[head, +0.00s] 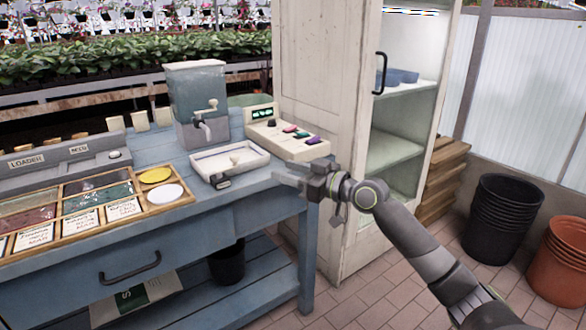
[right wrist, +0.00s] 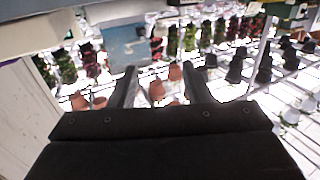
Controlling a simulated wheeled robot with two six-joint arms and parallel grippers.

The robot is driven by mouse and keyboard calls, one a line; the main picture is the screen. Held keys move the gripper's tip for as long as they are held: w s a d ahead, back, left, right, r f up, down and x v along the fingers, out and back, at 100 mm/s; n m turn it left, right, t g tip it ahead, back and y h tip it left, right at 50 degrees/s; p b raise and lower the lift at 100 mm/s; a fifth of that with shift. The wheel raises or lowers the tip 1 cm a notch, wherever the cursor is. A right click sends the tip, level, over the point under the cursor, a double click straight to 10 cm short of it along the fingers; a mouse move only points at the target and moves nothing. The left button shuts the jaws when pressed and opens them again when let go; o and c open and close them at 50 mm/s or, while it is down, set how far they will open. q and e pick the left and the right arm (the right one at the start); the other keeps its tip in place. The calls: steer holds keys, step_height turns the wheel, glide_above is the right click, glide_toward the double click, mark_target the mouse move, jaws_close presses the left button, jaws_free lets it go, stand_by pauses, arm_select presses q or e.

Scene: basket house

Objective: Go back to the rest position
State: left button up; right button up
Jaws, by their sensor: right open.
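My right gripper (head: 304,182) is open and empty in the head view. It is held in the air at the right front corner of the blue workbench (head: 228,217), just right of the white tray. In the right wrist view its two fingers (right wrist: 160,88) stand apart with nothing between them. Behind them are blurred small pots and plants. My right arm reaches in from the lower right. My left gripper is not in view.
On the bench are a white tray (head: 216,153), a water dispenser (head: 197,92), a control box (head: 291,137) and a wooden sorting box (head: 92,217). A white cabinet (head: 322,95) stands open behind my gripper. Black buckets (head: 501,218) and orange pots (head: 561,262) stand at right.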

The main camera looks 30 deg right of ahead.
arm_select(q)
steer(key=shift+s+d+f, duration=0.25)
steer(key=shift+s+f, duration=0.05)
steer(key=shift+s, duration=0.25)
arm_select(e)
steer(key=shift+s+d, duration=0.15)
steer(key=shift+s, duration=0.25)
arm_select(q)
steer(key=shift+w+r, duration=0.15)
